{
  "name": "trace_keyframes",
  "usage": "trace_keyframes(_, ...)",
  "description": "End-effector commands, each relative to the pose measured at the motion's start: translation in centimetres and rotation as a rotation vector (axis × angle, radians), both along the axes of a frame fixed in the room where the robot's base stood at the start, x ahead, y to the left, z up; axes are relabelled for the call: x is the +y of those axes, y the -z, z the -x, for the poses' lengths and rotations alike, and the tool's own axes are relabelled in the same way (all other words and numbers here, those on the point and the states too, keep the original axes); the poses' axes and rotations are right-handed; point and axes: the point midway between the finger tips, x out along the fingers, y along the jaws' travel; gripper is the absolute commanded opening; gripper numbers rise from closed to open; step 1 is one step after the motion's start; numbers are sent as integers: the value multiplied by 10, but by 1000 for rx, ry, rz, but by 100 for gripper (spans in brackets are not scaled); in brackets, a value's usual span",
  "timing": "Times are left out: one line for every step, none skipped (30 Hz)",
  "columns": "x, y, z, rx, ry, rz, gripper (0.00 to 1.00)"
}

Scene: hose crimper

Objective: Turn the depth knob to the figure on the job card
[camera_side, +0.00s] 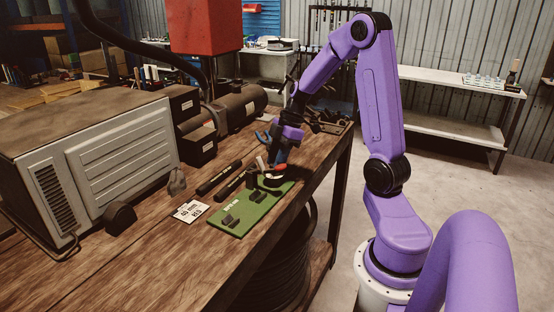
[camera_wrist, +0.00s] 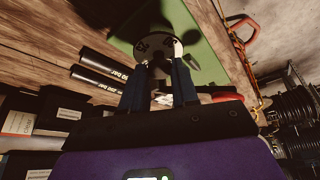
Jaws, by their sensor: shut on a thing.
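My gripper (camera_side: 272,166) reaches down over the far end of the green plate (camera_side: 241,218). In the wrist view the two fingers of my gripper (camera_wrist: 159,66) are shut on the round dark depth knob (camera_wrist: 150,42). A white mark shows at the right fingertip. In the side view the knob is mostly hidden by my gripper. The white job card (camera_side: 190,211) lies left of the plate; it seems to read "40 mm RED".
Two black cylinders (camera_side: 218,178) lie beside the plate on the wooden bench. Small dark blocks (camera_side: 231,220) sit on the plate. A large grey machine (camera_side: 110,160) stands at left, with black boxes (camera_side: 197,145) behind. A black hose coil (camera_side: 285,265) is under the bench.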

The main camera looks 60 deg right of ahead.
Motion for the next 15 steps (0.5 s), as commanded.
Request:
trace_keyframes(-1,1,-1,1,-43,1,0)
trace_keyframes(-1,1,-1,1,-73,0,0)
trace_keyframes(-1,1,-1,2,-111,1,0)
trace_keyframes(-1,1,-1,1,-140,1,0)
trace_keyframes(-1,1,-2,1,-168,1,0)
trace_keyframes(-1,1,-2,2,-207,1,0)
trace_keyframes(-1,1,-2,1,-236,1,0)
trace_keyframes(-2,1,-2,2,-263,2,0)
trace_keyframes(-2,1,-3,1,-301,1,0)
trace_keyframes(-2,1,-3,1,-331,2,0)
trace_keyframes(-2,1,-3,1,-360,3,0)
trace_keyframes(-2,1,-4,1,-397,2,0)
trace_keyframes(-2,1,-4,1,-425,2,0)
trace_keyframes(-2,1,-4,1,-455,3,0)
trace_keyframes(-2,1,-4,0,-493,3,0)
